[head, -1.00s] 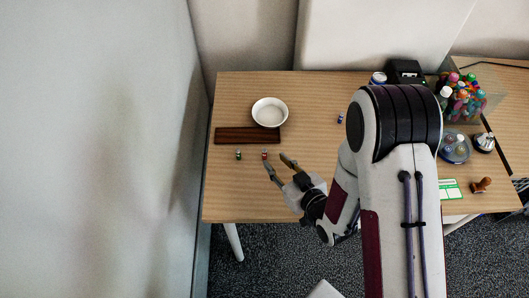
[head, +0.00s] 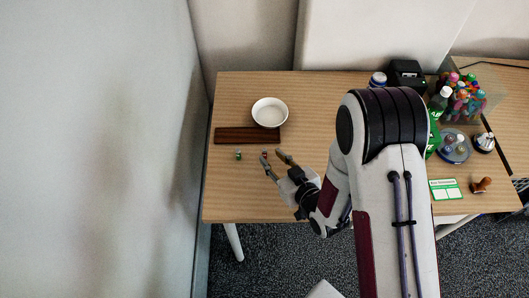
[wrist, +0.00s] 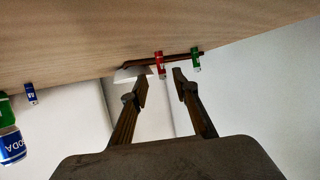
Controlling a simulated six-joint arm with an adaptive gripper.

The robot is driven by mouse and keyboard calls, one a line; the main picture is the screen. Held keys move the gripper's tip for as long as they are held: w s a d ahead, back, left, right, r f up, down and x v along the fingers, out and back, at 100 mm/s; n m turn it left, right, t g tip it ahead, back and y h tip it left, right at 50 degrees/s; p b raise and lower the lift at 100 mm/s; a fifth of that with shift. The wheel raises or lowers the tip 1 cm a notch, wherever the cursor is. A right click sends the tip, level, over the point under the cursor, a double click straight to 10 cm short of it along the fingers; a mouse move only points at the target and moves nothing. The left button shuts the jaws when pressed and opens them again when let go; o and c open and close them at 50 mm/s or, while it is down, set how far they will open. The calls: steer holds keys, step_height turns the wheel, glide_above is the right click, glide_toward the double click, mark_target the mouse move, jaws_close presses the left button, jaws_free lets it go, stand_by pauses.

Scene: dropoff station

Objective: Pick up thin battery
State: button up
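Several small batteries stand on the wooden table. A red battery (head: 264,153) is at the tips of my open gripper (head: 270,154), partly hidden by the left finger in the head view. In the wrist view the red battery (wrist: 159,63) shows just beyond and between the fingertips (wrist: 159,75), with no visible grip. A green battery (head: 238,155) stands to its left; it also shows in the wrist view (wrist: 196,60). A blue battery (wrist: 31,93) shows in the wrist view, away from the gripper. I cannot tell for sure which battery is thinnest.
A dark wooden tray (head: 230,136) lies behind the red and green batteries, with a white bowl (head: 269,104) behind it. A soda can (wrist: 11,147), a marker holder (head: 485,100), a green card (head: 445,189) and a stamp (head: 481,185) are farther right. The front-left table is clear.

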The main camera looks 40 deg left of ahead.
mark_target(265, 151)
steer(key=shift+x, duration=1.75)
steer(key=shift+a+f, duration=0.15)
steer(key=shift+a, duration=0.7)
jaws_close()
